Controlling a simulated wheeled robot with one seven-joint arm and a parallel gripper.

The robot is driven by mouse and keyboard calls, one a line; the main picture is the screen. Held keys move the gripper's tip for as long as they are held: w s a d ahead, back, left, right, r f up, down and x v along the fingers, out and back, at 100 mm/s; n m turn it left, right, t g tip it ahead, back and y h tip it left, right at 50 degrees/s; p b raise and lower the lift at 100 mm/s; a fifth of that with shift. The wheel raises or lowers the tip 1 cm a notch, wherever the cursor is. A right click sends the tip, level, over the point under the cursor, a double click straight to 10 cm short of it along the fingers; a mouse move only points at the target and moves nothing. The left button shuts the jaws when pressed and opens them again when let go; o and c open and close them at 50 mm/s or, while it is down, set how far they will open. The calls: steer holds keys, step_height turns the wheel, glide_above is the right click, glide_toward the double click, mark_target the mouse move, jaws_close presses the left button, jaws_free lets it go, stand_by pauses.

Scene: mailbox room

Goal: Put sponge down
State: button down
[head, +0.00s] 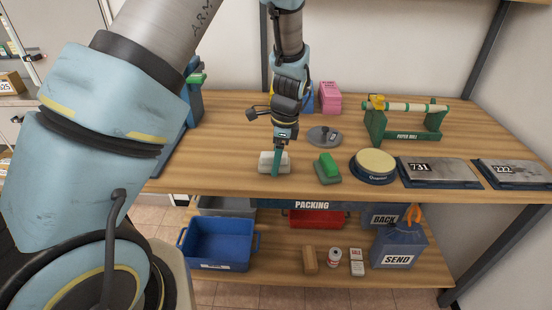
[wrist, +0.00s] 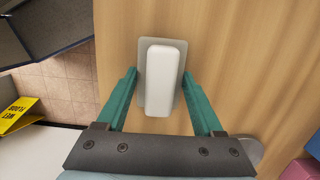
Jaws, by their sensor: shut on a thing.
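The white sponge (head: 266,161), a pale block on a flat grey base, is at the front left of the wooden packing table (head: 230,125). In the wrist view the sponge (wrist: 164,75) lies lengthwise between the two teal fingers of my gripper (wrist: 160,75). The fingertips are against the sides of its grey base. In the head view my gripper (head: 276,160) points straight down, and one finger hides part of the sponge. The sponge is at or very near the tabletop; I cannot tell whether it touches.
A green block on a dark green base (head: 328,170) stands just right. Beyond are a round cream-topped device (head: 375,164), a grey disc (head: 324,136), plates marked 731 (head: 435,172) and 222 (head: 515,173), and a paper roll holder (head: 408,122). Bare wood lies behind the sponge.

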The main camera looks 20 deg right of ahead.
steer(key=shift+f, duration=0.35)
